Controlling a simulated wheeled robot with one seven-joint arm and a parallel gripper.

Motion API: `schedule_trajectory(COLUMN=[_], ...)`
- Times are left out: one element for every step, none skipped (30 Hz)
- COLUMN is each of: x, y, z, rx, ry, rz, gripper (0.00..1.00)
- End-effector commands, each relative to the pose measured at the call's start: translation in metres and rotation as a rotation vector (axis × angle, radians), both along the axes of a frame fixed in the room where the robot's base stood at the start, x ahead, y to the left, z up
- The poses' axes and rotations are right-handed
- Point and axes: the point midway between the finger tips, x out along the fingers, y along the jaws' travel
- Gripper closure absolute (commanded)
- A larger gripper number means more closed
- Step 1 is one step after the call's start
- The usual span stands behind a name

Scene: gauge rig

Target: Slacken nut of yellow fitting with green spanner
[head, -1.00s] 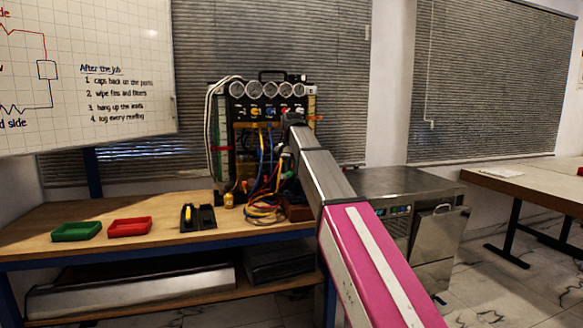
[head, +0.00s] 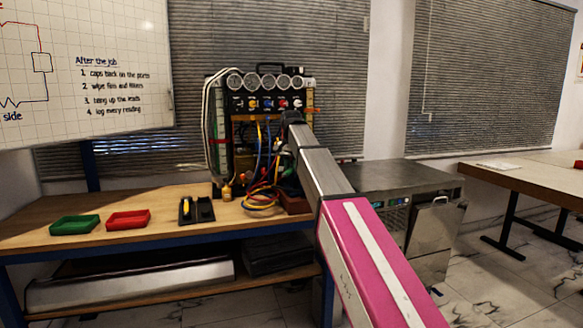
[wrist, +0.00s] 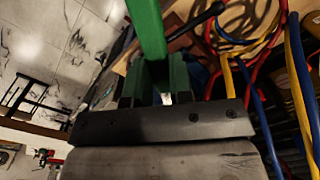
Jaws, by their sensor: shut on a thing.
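The green spanner (wrist: 146,28) shows in the wrist view as a flat green bar running up out of the top of the picture. My gripper (wrist: 157,80) is shut on it. The spanner's working end is out of the picture. My arm reaches to the right side of the rig; my gripper and the spanner are not distinguishable there. The yellow fitting's nut is too small to make out.
The gauge rig (head: 236,165) stands on the wooden bench (head: 150,232). Yellow, blue and red hoses (head: 262,199) hang in front of it. A green tray (head: 75,226), a red tray (head: 128,219) and a black holder (head: 205,212) lie to the left. A metal cabinet (head: 405,178) stands right.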

Motion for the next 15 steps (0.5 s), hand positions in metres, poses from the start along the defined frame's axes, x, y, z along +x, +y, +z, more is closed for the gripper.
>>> schedule_trajectory(x=[0.0003,0.0003,0.0001,0.0001,0.0001,0.0001,0.0002,0.0004,0.0008,0.0013,0.0018,0.0029,0.0037,0.0046,0.0059], y=[0.0004,0.0004,0.0004,0.0003,0.0004,0.0003,0.0003,0.0003,0.0002,0.0000,-0.0002,-0.0005,-0.0007,-0.0011,-0.0015], z=[0.0004,0.0003,0.0003,0.0003,0.0003,0.0003,0.0003,0.0003,0.0004,0.0004,0.0004,0.0005,0.0005,0.0005,0.0006], rx=[0.000,0.000,0.000,0.000,0.000,0.000,0.000,0.000,0.000,0.000,0.000,0.000,0.000,0.000,0.000], ry=[0.000,0.000,0.000,0.000,0.000,0.000,0.000,0.000,0.000,0.000,0.000,0.000,0.000,0.000,0.000], rz=[0.000,0.000,0.000,0.000,0.000,0.000,0.000,0.000,0.000,0.000,0.000,0.000,-0.001,-0.001,-0.001], gripper=[1.00,1.00,1.00,1.00,1.00,1.00,1.00,1.00,1.00,1.00,1.00,1.00,1.00,1.00,1.00])
